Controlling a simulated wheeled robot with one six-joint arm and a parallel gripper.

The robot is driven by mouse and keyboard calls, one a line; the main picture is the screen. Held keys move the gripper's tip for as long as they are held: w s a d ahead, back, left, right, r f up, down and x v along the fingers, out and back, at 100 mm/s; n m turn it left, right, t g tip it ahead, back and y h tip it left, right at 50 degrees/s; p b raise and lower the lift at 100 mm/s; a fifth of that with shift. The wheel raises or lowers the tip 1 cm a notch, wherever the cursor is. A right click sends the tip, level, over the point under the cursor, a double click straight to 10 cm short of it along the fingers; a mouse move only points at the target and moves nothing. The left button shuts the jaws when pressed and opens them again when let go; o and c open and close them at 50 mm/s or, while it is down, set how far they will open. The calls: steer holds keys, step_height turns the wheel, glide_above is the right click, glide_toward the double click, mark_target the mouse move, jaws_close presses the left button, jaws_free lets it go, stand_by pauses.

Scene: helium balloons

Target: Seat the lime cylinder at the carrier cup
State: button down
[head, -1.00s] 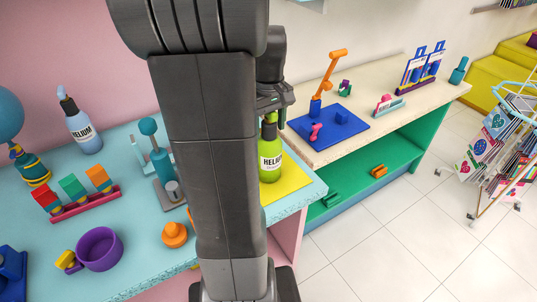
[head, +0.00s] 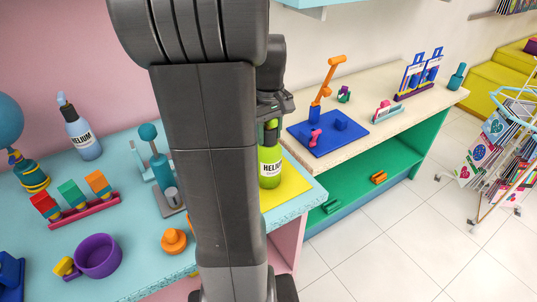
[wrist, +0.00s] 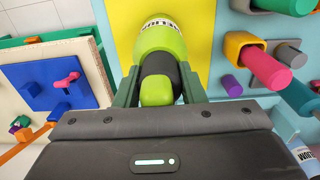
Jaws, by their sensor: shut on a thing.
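The lime cylinder (head: 270,165) is a lime bottle with a white HELIUM label. It appears upright over the yellow mat (head: 290,184) near the counter's right corner. I cannot tell whether its base touches the mat. My gripper (head: 271,112) is shut on its neck from above. In the wrist view the bottle (wrist: 160,42) sits between the two fingers (wrist: 160,88), with the yellow mat behind it. I cannot identify the carrier cup for sure; my arm hides part of the counter in the head view.
In the wrist view, a pink cylinder (wrist: 268,68) and a purple peg (wrist: 231,85) stand right of the mat. A purple cup (head: 98,256), an orange knob (head: 173,241) and a rack of blocks (head: 85,212) are on the turquoise counter. A lower counter holds a blue board (head: 328,135).

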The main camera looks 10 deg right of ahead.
steer(key=shift+s+f, duration=0.1)
stand_by(0.3)
steer(key=shift+r+p, duration=0.95)
steer(key=c, duration=1.6)
jaws_free()
jaws_close()
steer(key=shift+r, duration=0.2)
